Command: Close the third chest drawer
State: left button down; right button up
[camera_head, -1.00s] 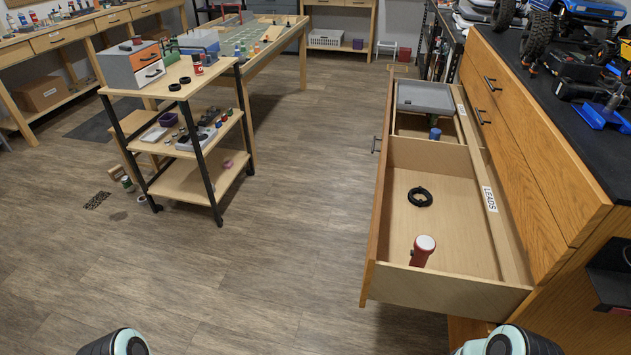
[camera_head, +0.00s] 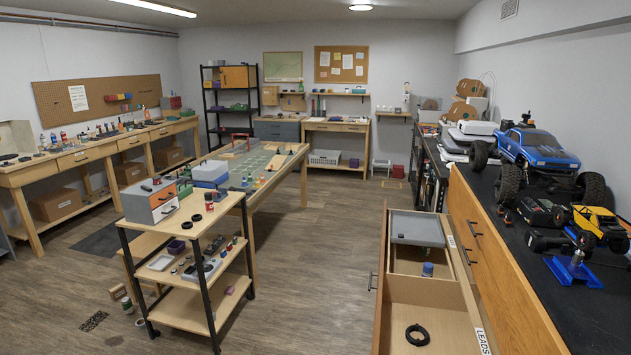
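The open chest drawer (camera_head: 425,292) sticks out to the left from the wooden chest (camera_head: 507,303) on the right. It has a dark handle on its front panel (camera_head: 379,285) and a "LEADS" label on its far inner wall. Inside lie a grey tray (camera_head: 417,228), a blue-capped item (camera_head: 428,269) and a black coiled cable (camera_head: 417,335). The near end of the drawer is cut off by the bottom edge. Shut drawers with dark handles show on the chest above it. Neither of my grippers is in view.
A wheeled cart (camera_head: 187,224) with a small drawer box stands left of the open drawer, with clear floor (camera_head: 310,270) between. A blue crawler (camera_head: 537,147) and a yellow vehicle (camera_head: 596,222) stand on the black chest top. A long workbench (camera_head: 273,180) is behind the cart.

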aim_at(448, 305)
jog(key=i+j+z, duration=0.1)
jog(key=j+z, duration=0.25)
jog(key=j, duration=0.2)
jog(key=j+z, duration=0.35)
jog(key=j, duration=0.15)
jog(key=j+z, duration=0.35)
jog(key=j, duration=0.25)
jog(key=i+j+z, duration=0.2)
jog(key=z, duration=0.25)
jog(key=i+j+z, duration=0.3)
jog(key=z, duration=0.15)
jog(key=i+j+z, duration=0.1)
jog(key=j, duration=0.25)
jog(key=i+j, duration=0.25)
jog(key=i+j+z, duration=0.15)
jog(key=j, duration=0.3)
